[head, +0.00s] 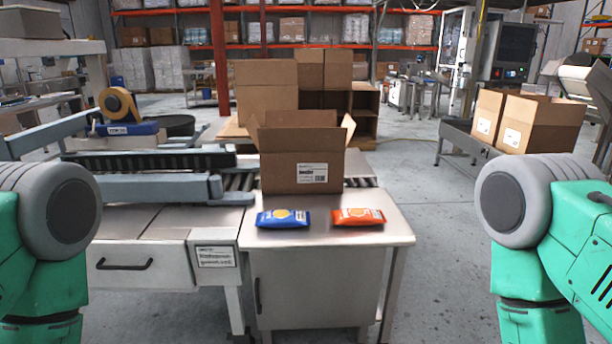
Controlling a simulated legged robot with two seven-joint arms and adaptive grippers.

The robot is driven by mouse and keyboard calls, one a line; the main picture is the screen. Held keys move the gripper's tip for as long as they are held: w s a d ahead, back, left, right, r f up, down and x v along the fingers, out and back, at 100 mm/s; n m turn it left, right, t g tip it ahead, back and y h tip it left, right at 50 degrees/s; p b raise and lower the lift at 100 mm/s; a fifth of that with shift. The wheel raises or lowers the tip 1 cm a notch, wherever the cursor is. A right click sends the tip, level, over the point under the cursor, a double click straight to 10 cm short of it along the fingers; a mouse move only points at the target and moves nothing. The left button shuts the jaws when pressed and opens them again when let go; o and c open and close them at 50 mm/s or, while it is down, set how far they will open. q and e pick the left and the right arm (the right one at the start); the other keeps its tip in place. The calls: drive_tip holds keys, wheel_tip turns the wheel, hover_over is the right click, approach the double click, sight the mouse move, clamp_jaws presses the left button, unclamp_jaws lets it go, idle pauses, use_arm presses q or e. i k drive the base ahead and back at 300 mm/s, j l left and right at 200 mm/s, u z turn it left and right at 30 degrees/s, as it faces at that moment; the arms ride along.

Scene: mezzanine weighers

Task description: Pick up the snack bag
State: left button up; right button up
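Two snack bags lie flat on the near part of a metal-topped table (385,236). The blue snack bag (283,218) is on the left and the orange snack bag (358,217) is on the right, with a gap between them. An open cardboard box (279,176) with a white label stands just behind them. Parts of my two green and grey arms show at the left and right edges, well apart from the bags. Neither of my grippers is in the picture.
A roller conveyor (150,187) with grey rails runs left of the box. A tape dispenser (122,110) sits behind it. More open boxes (527,121) stand at the right. Bare floor (428,215) lies right of the table. Drawers (140,265) sit below left.

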sight(361, 217)
drive_tip(key=i+j+z, duration=0.25)
drive_tip(key=i+j, duration=0.15)
drive_tip(key=i, duration=0.35)
drive_tip(key=i+j+z, duration=0.25)
drive_tip(key=i+j, duration=0.3)
drive_tip(key=i, duration=0.15)
